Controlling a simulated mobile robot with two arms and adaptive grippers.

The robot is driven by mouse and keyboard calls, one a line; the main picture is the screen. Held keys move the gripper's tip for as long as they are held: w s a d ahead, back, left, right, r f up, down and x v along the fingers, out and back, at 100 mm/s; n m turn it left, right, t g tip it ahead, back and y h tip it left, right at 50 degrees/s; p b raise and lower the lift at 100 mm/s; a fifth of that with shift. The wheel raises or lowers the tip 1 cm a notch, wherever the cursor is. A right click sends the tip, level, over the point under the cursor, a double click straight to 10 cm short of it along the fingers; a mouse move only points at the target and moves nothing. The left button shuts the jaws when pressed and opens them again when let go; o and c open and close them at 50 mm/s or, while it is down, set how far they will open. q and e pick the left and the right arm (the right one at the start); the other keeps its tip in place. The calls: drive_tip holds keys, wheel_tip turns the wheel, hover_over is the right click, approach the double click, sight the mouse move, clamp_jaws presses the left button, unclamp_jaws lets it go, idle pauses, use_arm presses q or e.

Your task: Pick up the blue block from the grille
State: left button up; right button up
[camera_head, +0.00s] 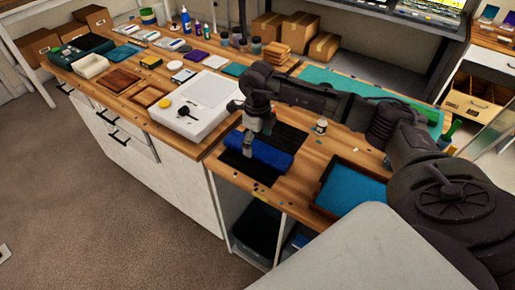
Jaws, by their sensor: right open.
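The blue block (258,153) is a long, low piece lying on the black grille (234,168), on the wooden bench top. My right gripper (249,147) reaches down from above at the block's left part. It is open, with its fingertips close to the block. Whether they touch it I cannot tell. My left gripper is not in the view.
A white box-shaped device (196,108) stands left of the grille. A brown-framed tray with a blue inside (350,188) lies to the right. A small jar (321,126) stands behind the grille. Frames, bottles and boxes crowd the bench's far left.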

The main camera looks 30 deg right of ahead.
sight(258, 148)
drive_tip(key=shift+w+f, duration=0.1)
drive_tip(key=shift+f, duration=1.45)
drive_tip(key=shift+r, duration=0.1)
drive_tip(key=c, duration=1.6)
